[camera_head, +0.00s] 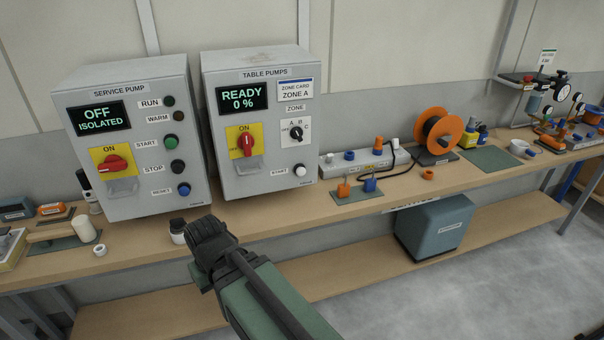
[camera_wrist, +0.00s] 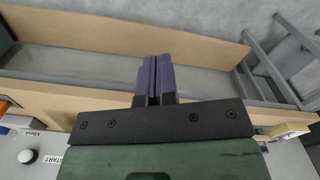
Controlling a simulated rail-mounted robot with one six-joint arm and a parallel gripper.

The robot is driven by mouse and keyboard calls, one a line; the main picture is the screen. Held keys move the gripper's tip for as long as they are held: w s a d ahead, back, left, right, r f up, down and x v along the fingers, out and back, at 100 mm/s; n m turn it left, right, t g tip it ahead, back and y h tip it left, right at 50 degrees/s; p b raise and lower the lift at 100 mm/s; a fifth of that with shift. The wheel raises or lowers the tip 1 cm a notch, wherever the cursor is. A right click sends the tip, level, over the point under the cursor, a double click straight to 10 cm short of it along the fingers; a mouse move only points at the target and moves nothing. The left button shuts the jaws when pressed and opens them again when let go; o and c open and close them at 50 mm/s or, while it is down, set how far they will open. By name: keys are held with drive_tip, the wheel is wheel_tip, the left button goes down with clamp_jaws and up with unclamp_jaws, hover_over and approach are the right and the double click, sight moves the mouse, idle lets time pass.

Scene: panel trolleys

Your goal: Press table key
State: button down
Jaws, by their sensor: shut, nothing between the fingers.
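The TABLE PUMPS panel (camera_head: 262,120) is a grey box on the bench, reading READY 0 %. Its white round button (camera_head: 300,171), beside a START label, is at the lower right of the panel's face. A white button also shows at the lower left of the wrist view (camera_wrist: 28,156). The panel's red rotary switch (camera_head: 247,142) and black zone selector (camera_head: 296,133) sit above. My gripper (camera_wrist: 154,62) has its two purple fingers together and empty, apart from the button. In the head view my arm's dark end is in front of the bench, below the panel; the fingertips cannot be made out.
The SERVICE PUMP panel (camera_head: 129,138), reading OFF ISOLATED, stands just left. A power strip (camera_head: 355,160), plugs on a green mat (camera_head: 359,191) and an orange cable reel (camera_head: 439,132) lie to the right. A small dark-lidded jar (camera_head: 178,231) stands near my arm's end.

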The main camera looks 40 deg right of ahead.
sight(301, 172)
drive_tip(key=w+d+f+m+t+y+b, duration=0.1)
drive_tip(key=d+f+m+b, duration=0.15)
drive_tip(key=d, duration=0.55)
drive_tip(key=w+d+f+m+t+y+b, duration=0.15)
drive_tip(key=d+m+b, duration=0.25)
drive_tip(key=d, duration=0.4)
drive_tip(key=w+d+f+m+t+y+b, duration=0.1)
drive_tip(key=d+f+m+t+y+b, duration=0.15)
drive_tip(key=d, duration=0.45)
drive_tip(key=w+d+r+m+t+y+b, duration=0.2)
drive_tip(key=w+d+r+m+t+b, duration=0.1)
drive_tip(key=d+r+m+t, duration=0.7)
drive_tip(key=w+d+m, duration=0.1)
drive_tip(key=d+m, duration=0.1)
drive_tip(key=d, duration=0.1)
drive_tip(key=shift+d+r+m+t, duration=0.2)
drive_tip(key=shift+d+m+t, duration=0.1)
drive_tip(key=shift+d+t, duration=0.1)
drive_tip(key=w+d, duration=0.3)
drive_tip(key=w, duration=0.5)
drive_tip(key=shift+w+d, duration=0.1)
drive_tip(key=shift+w, duration=0.05)
